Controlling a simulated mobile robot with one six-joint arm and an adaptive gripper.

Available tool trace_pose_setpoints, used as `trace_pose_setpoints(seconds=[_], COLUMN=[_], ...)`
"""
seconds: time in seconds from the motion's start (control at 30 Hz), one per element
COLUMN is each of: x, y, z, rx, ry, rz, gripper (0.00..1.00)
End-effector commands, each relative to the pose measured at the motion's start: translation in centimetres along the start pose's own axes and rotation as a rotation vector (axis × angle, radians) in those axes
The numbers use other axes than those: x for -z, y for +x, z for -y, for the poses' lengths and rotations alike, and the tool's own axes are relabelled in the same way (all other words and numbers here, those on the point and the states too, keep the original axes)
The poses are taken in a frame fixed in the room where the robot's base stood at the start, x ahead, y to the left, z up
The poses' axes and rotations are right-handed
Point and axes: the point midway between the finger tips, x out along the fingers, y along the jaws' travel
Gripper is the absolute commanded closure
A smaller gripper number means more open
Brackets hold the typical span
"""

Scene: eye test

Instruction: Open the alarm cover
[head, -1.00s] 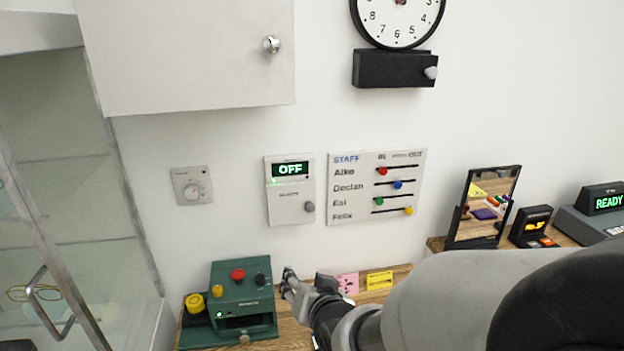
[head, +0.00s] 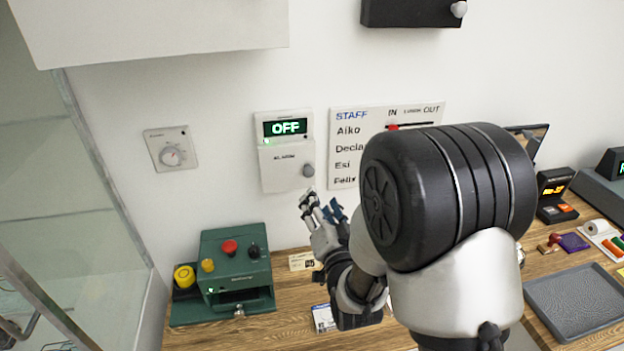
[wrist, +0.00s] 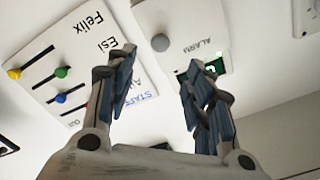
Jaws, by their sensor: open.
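The white alarm box is on the wall, with a green OFF display (head: 285,128) at its top. Its lower part is a closed alarm cover (head: 283,165) marked ALARM, with a grey round knob (head: 308,170) at the right. My gripper (head: 320,200) is open and empty, just below and slightly right of the knob, apart from the cover. In the wrist view the cover (wrist: 178,62) and the grey knob (wrist: 160,42) lie beyond and between the open fingers (wrist: 160,85). The display is partly hidden by a finger there.
A staff board (head: 345,117) with sliders hangs right of the alarm box, partly hidden by my arm. A thermostat (head: 171,149) is at the left. A green machine (head: 237,275) stands on the wooden desk (head: 285,325) below. A glass cabinet (head: 60,200) is at far left.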

Motion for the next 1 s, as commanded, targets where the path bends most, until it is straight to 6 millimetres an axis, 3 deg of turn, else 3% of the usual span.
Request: trace_pose_setpoints(seconds=[0.3, 0.5, 0.7, 1.0], x=[0.2, 0.2, 0.2, 0.2], y=[7.2, 10.5, 12.0, 12.2], z=[0.1, 0.1, 0.1, 0.1], rx=[0.002, 0.001, 0.001, 0.000], ry=[-0.001, -0.001, -0.001, -0.001], rz=[-0.003, -0.002, -0.001, -0.001], gripper=[0.52, 0.52, 0.52, 0.52])
